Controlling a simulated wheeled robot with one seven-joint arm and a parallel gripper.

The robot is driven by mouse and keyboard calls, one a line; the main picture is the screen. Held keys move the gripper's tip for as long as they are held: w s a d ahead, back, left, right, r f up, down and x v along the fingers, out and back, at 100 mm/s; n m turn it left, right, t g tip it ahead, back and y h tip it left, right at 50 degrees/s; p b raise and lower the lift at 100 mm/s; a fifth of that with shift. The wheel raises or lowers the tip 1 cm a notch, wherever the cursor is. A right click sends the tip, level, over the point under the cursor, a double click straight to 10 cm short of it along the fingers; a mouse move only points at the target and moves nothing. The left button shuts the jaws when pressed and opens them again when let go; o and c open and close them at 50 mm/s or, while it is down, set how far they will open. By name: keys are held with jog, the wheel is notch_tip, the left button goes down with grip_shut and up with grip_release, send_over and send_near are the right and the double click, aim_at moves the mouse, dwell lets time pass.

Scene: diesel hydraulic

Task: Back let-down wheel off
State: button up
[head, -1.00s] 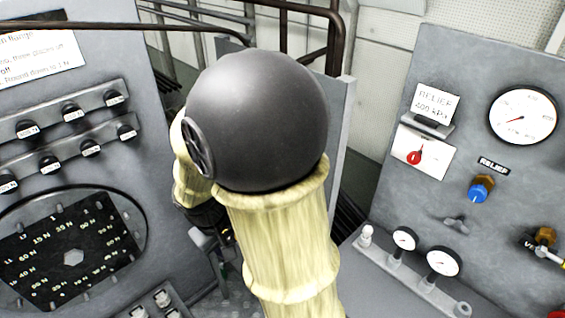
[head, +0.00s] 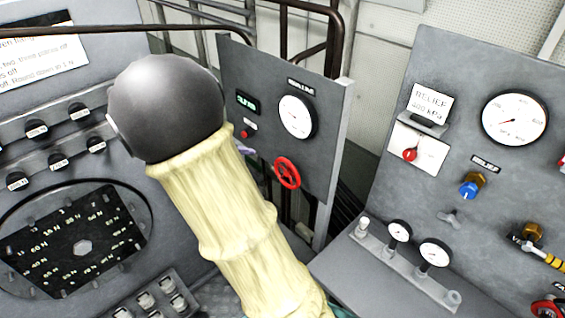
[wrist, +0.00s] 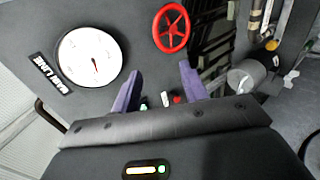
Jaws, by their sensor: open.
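A red handwheel (head: 287,172) with spokes sits low on the grey panel marked MAIN LINE. It also shows in the wrist view (wrist: 171,28), beyond my fingertips and near the top edge. I cannot read any label on it. My gripper (wrist: 158,82) is open and empty, its two purple fingers spread, with the wheel beyond the right finger and not between them. In the head view only a bit of purple finger (head: 246,149) shows, left of the wheel; my forearm hides the rest.
The panel has a white dial gauge (head: 296,117), a green display (head: 247,101) and a small red button (head: 248,131). A relief panel with a blue knob (head: 470,187) stands at right. Another red wheel (head: 548,307) is cut off at the bottom right. A selector board (head: 75,245) is at left.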

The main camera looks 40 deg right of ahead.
jog(key=p+x, duration=0.5)
jog(key=x, duration=1.2)
jog(key=shift+s+r, duration=0.1)
jog(key=shift+s, duration=0.05)
jog(key=c, duration=0.9)
